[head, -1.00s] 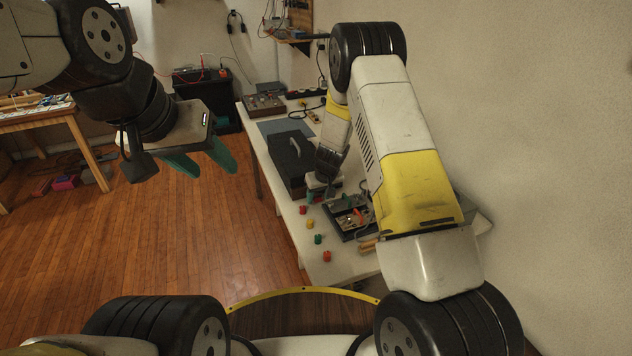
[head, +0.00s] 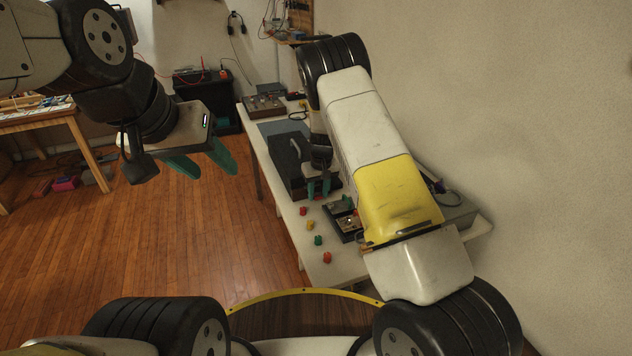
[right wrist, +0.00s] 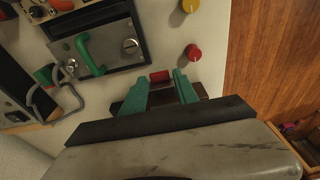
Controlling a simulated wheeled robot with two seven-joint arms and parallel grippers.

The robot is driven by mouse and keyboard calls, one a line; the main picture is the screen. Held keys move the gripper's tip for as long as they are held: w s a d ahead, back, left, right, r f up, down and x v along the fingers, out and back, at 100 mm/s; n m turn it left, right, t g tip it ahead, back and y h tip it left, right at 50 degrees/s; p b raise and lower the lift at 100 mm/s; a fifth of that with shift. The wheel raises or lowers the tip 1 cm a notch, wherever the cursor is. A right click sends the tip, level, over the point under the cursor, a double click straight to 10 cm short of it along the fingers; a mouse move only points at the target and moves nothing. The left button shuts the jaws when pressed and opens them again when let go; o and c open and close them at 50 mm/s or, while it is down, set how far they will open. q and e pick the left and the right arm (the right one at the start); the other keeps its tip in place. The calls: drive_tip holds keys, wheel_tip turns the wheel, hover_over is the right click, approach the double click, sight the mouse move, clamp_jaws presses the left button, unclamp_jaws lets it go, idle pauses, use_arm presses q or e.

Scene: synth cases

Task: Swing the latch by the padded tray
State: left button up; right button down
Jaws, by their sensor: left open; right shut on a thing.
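My right gripper (head: 318,190) is at the near right end of the black case (head: 288,160). In the right wrist view its teal fingers (right wrist: 161,80) close around a small red piece (right wrist: 159,76), which looks like a latch tab. Part of the dark case shows behind the fingers. A dark-framed tray (head: 341,225) lies just nearer on the table; its green handle (right wrist: 88,52) and metal plate show in the right wrist view. I cannot tell whether it is padded. My left gripper (head: 205,170) is open and empty above the floor, left of the table.
Several coloured knobs stand along the left edge of the white table (head: 325,272), including a red one (right wrist: 193,52) and a yellow one (right wrist: 190,5). A wall closes off the right side. Another wooden table (head: 45,120) stands at far left. Floor between is clear.

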drive_tip(key=shift+w+a+r+g+h, duration=0.15)
drive_tip(key=shift+w+r+g+h, duration=0.35)
drive_tip(key=shift+g, duration=0.45)
drive_tip(key=shift+w+a+r+g+h, duration=0.1)
drive_tip(key=shift+w+r+g+h, duration=0.15)
drive_tip(key=shift+w+g, duration=0.5)
drive_tip(key=shift+s+r+g, duration=0.1)
drive_tip(key=shift+s+g, duration=0.05)
drive_tip(key=shift+g, duration=0.25)
drive_tip(key=c, duration=1.1)
unclamp_jaws()
drive_tip(key=shift+a, duration=0.1)
drive_tip(key=shift+v, duration=3.9)
